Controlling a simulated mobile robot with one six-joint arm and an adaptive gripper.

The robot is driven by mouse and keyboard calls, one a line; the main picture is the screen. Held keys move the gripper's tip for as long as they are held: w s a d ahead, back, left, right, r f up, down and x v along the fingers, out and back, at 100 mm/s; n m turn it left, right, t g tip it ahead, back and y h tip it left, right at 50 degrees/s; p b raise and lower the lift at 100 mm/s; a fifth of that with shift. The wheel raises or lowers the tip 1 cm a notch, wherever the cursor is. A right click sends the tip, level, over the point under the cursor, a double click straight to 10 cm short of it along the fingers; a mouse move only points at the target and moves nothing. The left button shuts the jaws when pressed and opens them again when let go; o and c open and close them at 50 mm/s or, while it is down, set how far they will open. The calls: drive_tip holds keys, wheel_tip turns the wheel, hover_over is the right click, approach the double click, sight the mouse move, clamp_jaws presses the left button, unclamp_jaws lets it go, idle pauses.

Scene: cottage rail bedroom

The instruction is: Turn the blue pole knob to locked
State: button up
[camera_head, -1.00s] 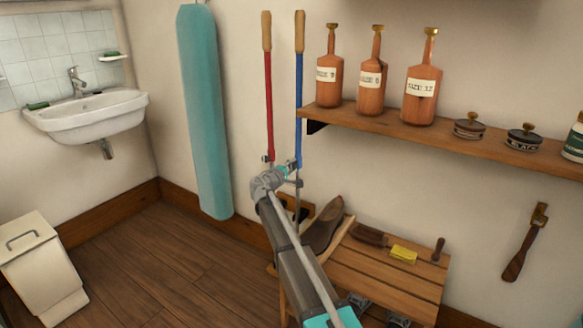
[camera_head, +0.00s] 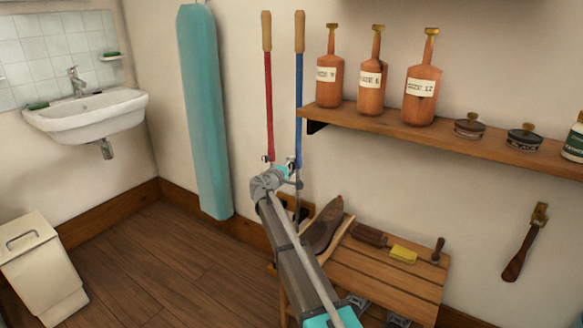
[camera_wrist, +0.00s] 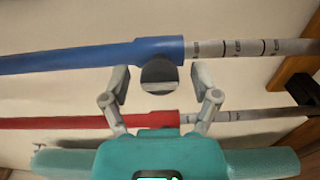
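The blue pole (camera_head: 299,95) stands upright against the wall, with a wooden handle on top. In the wrist view the blue pole (camera_wrist: 90,59) runs across the upper part, with a pale marked section right of its blue sleeve. A round grey knob (camera_wrist: 158,75) sits at the sleeve's end. My gripper (camera_wrist: 160,80) is open, one finger on each side of the knob, with a visible gap at both sides. I cannot tell whether the fingertips reach its depth. In the head view my gripper (camera_head: 288,168) is at the pole's lower part, and the knob is hidden.
The red pole (camera_head: 268,105) hangs just left of the blue one, and its sleeve (camera_wrist: 155,119) passes close behind my fingers. A wooden shelf (camera_head: 450,139) with bottles and tins is at the right. A low slatted bench (camera_head: 390,285) with a shoe and brushes stands below.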

drive_tip(key=shift+s, duration=0.1)
drive_tip(key=v, duration=1.1)
drive_tip(key=shift+s+a, duration=0.25)
drive_tip(key=shift+s, duration=0.05)
drive_tip(key=shift+d, duration=0.1)
